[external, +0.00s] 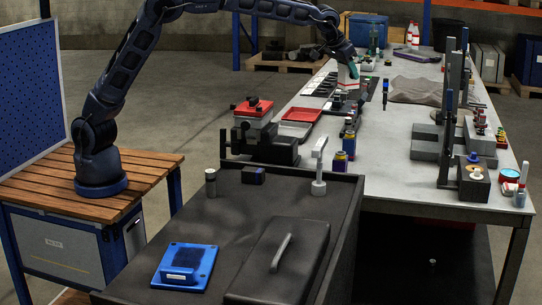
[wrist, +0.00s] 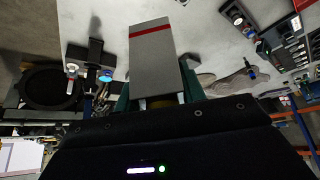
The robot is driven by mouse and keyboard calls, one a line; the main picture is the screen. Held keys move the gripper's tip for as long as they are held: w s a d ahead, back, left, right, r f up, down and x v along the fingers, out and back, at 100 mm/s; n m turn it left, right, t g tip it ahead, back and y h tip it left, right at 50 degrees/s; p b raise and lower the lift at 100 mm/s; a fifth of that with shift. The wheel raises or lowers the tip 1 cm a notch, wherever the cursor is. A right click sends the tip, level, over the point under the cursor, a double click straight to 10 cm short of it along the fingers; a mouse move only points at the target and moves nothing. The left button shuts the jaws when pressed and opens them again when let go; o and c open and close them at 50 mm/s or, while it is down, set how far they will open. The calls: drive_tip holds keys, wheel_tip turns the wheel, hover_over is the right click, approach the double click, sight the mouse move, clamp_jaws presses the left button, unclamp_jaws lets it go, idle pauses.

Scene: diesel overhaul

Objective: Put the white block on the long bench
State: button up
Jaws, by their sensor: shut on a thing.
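The white block (external: 346,76) has a red stripe and is held at the end of my arm over the far half of the long grey bench (external: 390,165). In the wrist view the block (wrist: 153,65) looks pale grey and sticks out from between the green fingers. My gripper (wrist: 158,97) is shut on it; in the external view my gripper (external: 352,70) is small and partly merges with the block. I cannot tell whether the block touches anything below it.
Dark trays (external: 322,84) and a red tray (external: 302,115) lie along the bench's left side, with small bottles (external: 349,140) nearby. A grey cloth (external: 415,91) lies right of my gripper. Tall dark fixtures (external: 448,120) stand on the right. The bench's near middle is clear.

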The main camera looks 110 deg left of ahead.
wheel_tip(320, 180, down, 29)
drive_tip(key=shift+f, duration=0.1)
idle(1.0)
drive_tip(key=shift+f, duration=0.1)
drive_tip(key=o, duration=1.3)
